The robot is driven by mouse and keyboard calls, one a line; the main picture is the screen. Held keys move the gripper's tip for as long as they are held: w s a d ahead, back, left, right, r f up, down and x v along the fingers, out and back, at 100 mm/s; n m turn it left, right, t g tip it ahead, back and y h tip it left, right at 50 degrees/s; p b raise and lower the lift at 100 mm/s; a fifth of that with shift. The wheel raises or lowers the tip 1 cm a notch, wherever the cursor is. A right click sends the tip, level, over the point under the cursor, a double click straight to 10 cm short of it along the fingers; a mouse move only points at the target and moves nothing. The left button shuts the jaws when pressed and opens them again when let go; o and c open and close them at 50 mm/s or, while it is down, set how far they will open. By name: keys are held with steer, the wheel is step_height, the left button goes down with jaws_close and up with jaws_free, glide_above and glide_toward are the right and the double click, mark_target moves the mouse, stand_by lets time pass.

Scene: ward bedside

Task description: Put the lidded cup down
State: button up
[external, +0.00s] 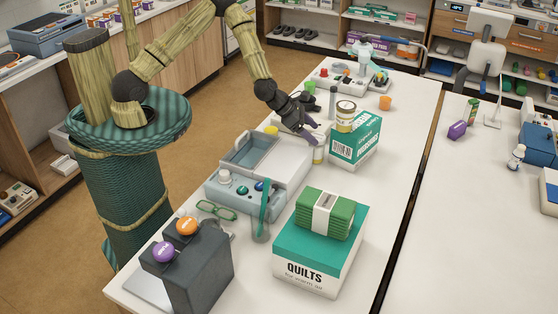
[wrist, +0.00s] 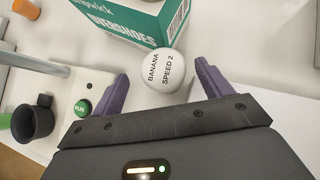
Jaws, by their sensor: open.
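The lidded cup (external: 318,155) stands upright on the white table, beside the overshoes box, partly hidden by my gripper in the external view. In the wrist view its round white lid (wrist: 163,70) reads "BANANA SPEED 2". My gripper (external: 310,135) is over the cup, with its purple fingers pointing down toward it. In the wrist view my gripper (wrist: 162,76) is open, one finger on each side of the lid, with a visible gap on both sides. How deep the fingers sit along the cup cannot be told.
A grey device with a tray (external: 247,150) is on the other side. A quilts box (external: 316,266) is nearer the camera. Bare table lies between the two boxes.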

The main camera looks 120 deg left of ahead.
mark_target(317, 136)
steer(key=p+x, duration=0.2)
steer(key=x, duration=0.2)
steer(key=shift+w+d, duration=0.1)
steer(key=shift+d, duration=0.1)
steer(key=shift+w+a+f, duration=0.2)
steer(key=shift+w+f, duration=0.15)
steer(key=shift+f, duration=0.1)
steer(key=c, duration=1.3)
steer(key=shift+r, duration=0.1)
step_height(317, 136, up, 18)
steer(key=shift+b, duration=0.6)
